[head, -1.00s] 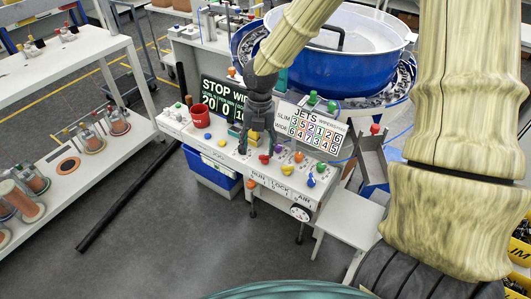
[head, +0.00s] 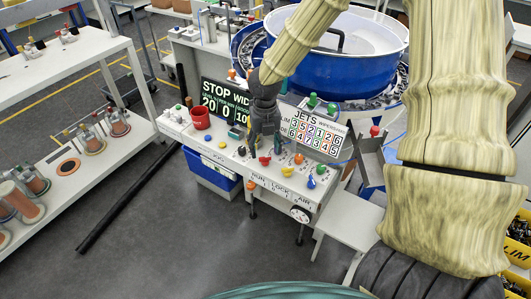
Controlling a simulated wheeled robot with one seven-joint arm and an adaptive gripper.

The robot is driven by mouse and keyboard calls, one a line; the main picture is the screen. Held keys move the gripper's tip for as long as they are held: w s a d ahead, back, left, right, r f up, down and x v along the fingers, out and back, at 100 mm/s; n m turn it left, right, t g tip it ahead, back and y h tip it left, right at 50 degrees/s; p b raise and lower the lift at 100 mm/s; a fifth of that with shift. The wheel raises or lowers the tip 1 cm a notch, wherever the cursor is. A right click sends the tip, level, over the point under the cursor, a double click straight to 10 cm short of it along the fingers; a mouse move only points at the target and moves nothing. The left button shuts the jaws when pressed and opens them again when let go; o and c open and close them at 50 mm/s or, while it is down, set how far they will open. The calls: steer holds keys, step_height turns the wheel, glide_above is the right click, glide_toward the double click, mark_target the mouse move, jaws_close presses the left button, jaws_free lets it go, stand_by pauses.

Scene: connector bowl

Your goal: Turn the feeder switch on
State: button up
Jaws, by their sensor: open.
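The control bench (head: 222,155) stands at the centre, with several coloured knobs and levers on its top. Its front edge carries the labels RUN, LOCK and AIR. A red lever (head: 264,160), a yellow lever (head: 287,170) and a blue lever (head: 311,182) stand in a row above them. I cannot tell from the labels which control is the feeder switch. My gripper (head: 264,147) is dark, points down and is open, just above and behind the red lever. Whether it touches any control cannot be told. It hides part of the bench top.
A red mug (head: 201,118) and a STOP display (head: 224,100) stand left of my gripper. A JETS number board (head: 311,130) stands close on its right. The large blue bowl (head: 335,68) is behind. Open floor lies in front of the bench.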

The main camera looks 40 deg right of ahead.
mark_target(265, 157)
steer(key=shift+f, duration=1.9)
steer(key=c, duration=1)
